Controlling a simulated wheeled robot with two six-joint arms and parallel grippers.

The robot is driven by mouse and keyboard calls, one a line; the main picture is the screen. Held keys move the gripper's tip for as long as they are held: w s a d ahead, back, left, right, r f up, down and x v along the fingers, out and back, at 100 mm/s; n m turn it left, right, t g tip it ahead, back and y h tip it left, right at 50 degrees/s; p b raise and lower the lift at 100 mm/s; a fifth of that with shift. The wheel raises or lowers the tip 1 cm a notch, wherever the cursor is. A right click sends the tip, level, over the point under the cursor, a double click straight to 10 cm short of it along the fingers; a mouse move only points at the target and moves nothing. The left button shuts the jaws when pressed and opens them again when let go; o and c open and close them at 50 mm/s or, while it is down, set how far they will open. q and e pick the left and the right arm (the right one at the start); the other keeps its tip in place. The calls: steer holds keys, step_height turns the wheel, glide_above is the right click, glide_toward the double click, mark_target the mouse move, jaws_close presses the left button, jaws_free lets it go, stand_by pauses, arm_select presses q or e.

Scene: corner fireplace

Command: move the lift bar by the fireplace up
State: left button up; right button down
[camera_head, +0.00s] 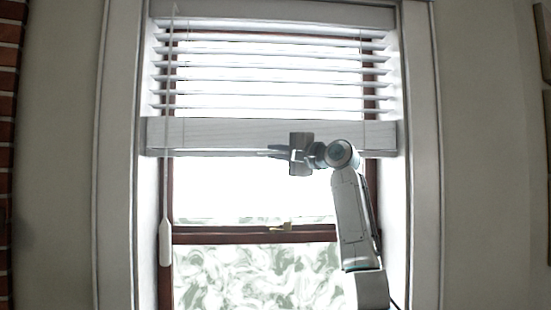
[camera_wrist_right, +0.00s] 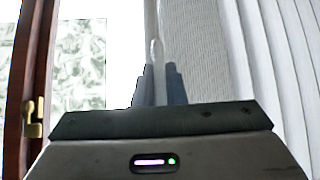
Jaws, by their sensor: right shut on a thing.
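The lift bar (camera_head: 220,133) is the wide pale bottom rail of the white blind, level across the upper window. It also shows in the right wrist view as a grey textured face (camera_wrist_right: 195,50). My right gripper (camera_head: 272,153) is at the bar's lower edge, near its middle, with fingers pointing left. In the right wrist view the dark fingers (camera_wrist_right: 158,88) are closed on a thin pale strip along the bar's edge. The exact contact is partly hidden by the gripper body. My left gripper is not in view.
Raised slats (camera_head: 265,75) hang above the bar. A white wand (camera_head: 165,240) hangs at the left. Below are a brown window crossbar (camera_head: 215,236) and a brass latch (camera_head: 283,227). White window trim (camera_head: 420,130) stands at the right; brick (camera_head: 9,150) edges the far left.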

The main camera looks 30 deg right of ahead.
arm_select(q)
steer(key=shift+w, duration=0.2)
arm_select(e)
steer(key=shift+s+r, duration=0.15)
steer(key=shift+r, duration=0.25)
steer(key=c, duration=1.8)
jaws_free()
steer(key=o, duration=0.3)
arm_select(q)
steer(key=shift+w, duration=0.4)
arm_select(e)
steer(key=shift+w+f, duration=0.1)
steer(key=shift+w, duration=0.1)
